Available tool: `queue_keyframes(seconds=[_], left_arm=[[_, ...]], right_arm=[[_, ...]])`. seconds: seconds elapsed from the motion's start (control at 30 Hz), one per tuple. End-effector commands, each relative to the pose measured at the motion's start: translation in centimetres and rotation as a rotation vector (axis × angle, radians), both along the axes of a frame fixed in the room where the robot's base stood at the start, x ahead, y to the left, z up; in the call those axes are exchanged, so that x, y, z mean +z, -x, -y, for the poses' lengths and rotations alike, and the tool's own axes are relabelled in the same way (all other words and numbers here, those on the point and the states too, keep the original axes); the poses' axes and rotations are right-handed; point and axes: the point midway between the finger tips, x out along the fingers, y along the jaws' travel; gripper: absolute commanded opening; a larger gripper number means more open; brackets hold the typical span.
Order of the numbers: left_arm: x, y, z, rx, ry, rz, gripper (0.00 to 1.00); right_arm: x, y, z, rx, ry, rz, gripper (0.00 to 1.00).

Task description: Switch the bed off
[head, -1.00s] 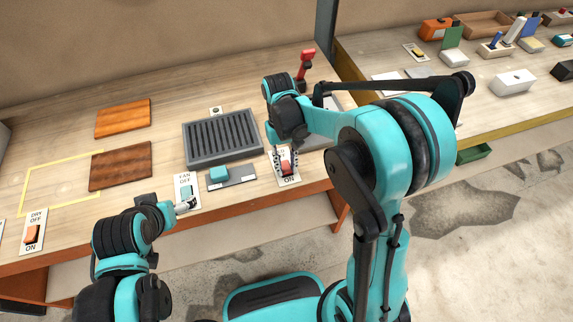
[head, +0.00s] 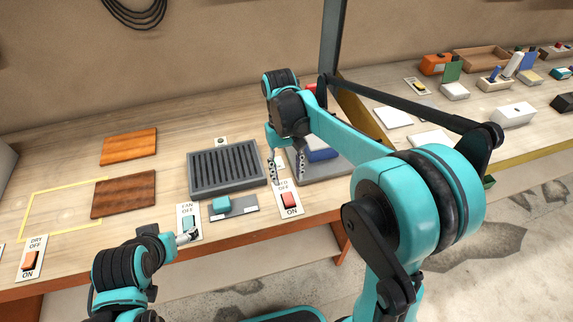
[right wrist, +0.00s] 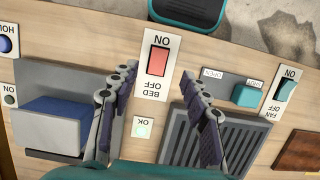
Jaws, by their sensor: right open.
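The bed switch is a white plate with a red rocker (head: 289,201), at the front edge of the bench. Its label reads BED OFF on the far side and ON on the near side. In the right wrist view the red rocker (right wrist: 157,61) shows whole; I cannot tell for sure which way it is tipped. My right gripper (head: 287,178) is open and empty, its fingers apart above the plate's far end. In the right wrist view its fingers flank the plate. My left gripper (head: 190,236) is by the near end of the fan switch (head: 188,221); its jaws are unclear.
A grey slatted tray (head: 190,178) and a teal block (head: 221,203) on a grey plate lie left of the bed switch. A blue-topped block (head: 322,155) stands to its right. The dry switch (head: 29,260) is far left. A post (head: 333,40) rises behind my right arm.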

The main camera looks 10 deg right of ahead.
Motion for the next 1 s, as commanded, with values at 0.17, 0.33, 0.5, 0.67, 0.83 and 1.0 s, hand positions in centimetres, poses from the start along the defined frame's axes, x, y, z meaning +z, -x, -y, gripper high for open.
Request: queue_keyframes(seconds=[0.17,0.33,0.5,0.67,0.83,1.0], left_arm=[[0.0,0.0,0.0,0.0,0.0,0.0,0.82],[0.0,0.0,0.0,0.0,0.0,0.0,0.82],[0.0,0.0,0.0,0.0,0.0,0.0,0.82],[0.0,0.0,0.0,0.0,0.0,0.0,0.82],[0.0,0.0,0.0,0.0,0.0,0.0,0.82],[0.0,0.0,0.0,0.0,0.0,0.0,0.82]], right_arm=[[2.2,-0.6,0.0,0.0,0.0,0.0,0.47],[2.8,-0.8,0.0,0.0,0.0,0.0,0.47],[2.8,-0.8,0.0,0.0,0.0,0.0,0.47],[2.8,-0.8,0.0,0.0,0.0,0.0,0.47],[2.9,-0.6,0.0,0.0,-0.001,0.007,0.47],[3.6,1.2,0.8,-0.007,-0.009,0.104,0.47]])
